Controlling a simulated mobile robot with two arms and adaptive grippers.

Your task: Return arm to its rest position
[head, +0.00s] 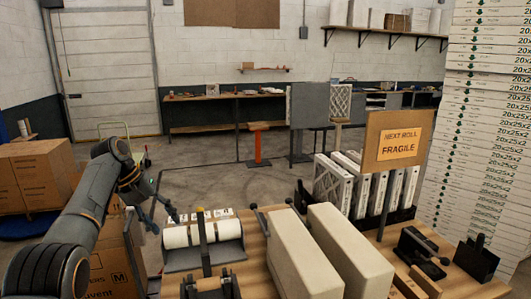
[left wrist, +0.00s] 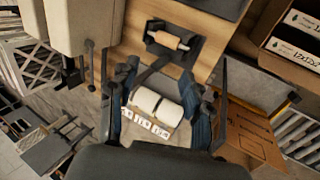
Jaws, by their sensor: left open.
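My left arm (head: 85,205) comes in from the left in the head view and reaches forward past the table's left side. Its left gripper (head: 166,222) is at the left end of the table, close to a holder with white rolls (head: 203,233). In the left wrist view the gripper (left wrist: 165,100) has its fingers spread wide, with nothing held between them. The white rolls (left wrist: 156,106) show beyond and between the fingers. I cannot tell the exact gap between fingers and holder. My right gripper is in neither view.
Two beige blocks (head: 325,250), upright filters (head: 365,185) and a sign (head: 398,140) stand on the wooden table (head: 252,269). Cardboard boxes (head: 28,175) stand at left. A tall stack of boxed filters (head: 480,130) rises at right. Open floor (head: 215,180) lies beyond.

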